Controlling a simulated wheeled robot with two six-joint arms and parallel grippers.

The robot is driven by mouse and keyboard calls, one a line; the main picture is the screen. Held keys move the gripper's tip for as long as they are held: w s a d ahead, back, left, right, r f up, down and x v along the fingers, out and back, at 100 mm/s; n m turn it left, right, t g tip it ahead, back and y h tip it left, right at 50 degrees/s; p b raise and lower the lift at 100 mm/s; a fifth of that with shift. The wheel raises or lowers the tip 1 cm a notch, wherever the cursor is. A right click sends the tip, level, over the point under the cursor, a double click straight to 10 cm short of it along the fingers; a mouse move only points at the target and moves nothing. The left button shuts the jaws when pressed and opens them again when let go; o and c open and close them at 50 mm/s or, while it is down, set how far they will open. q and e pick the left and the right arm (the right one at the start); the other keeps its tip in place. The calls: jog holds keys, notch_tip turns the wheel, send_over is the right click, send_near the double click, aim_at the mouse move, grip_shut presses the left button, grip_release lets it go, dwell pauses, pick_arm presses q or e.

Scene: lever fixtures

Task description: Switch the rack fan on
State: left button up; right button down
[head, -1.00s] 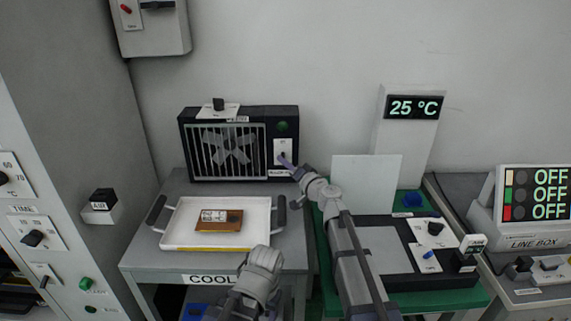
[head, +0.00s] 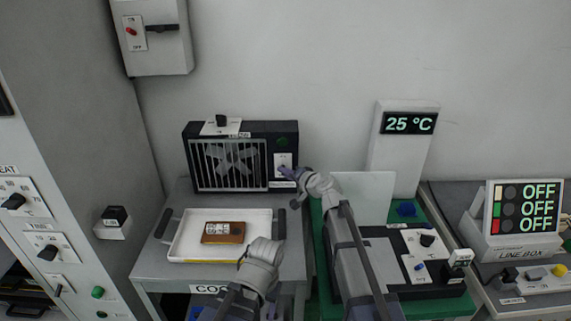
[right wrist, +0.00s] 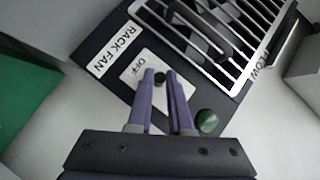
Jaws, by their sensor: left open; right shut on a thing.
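The rack fan (head: 228,166) is a black box with a light grille, standing at the back of the grey cart. Its white switch plate (head: 283,159) is at the right of its front, below a dark green lamp (head: 282,142). In the right wrist view, the plate (right wrist: 134,70) reads OFF beside the RACK FAN label (right wrist: 115,49). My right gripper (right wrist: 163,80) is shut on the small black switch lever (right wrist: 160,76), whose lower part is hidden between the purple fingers. My left gripper (head: 262,252) is open above the tray's front right corner; its fingertips are hard to make out.
A white tray (head: 185,247) with a brown board (head: 223,232) lies on the cart before the fan. A black knob (head: 221,120) on a white plate sits atop the fan. A pale upright panel (head: 365,197) and a 25 °C display (head: 408,123) stand to the right.

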jog(key=shift+w+r+m+g+h+p, duration=0.2)
jog(key=shift+r+m+g+p, duration=0.2)
jog(key=shift+g+p, duration=0.75)
jog(key=shift+w+r+m+g+h+p, duration=0.15)
jog(key=shift+r+m+g+p, duration=0.35)
jog(key=shift+p, duration=1.2)
jog(key=shift+w+r+m+g+h+p, duration=0.1)
jog(key=shift+r+m+g+h+p, duration=0.15)
jog(key=shift+g+p, duration=0.95)
jog(key=shift+t+p, duration=0.25)
jog(key=shift+p, duration=0.05)
jog(key=c, duration=0.8)
grip_release()
jog(key=shift+c, duration=0.2)
jog(key=p+v, duration=0.5)
jog(key=v, duration=0.3)
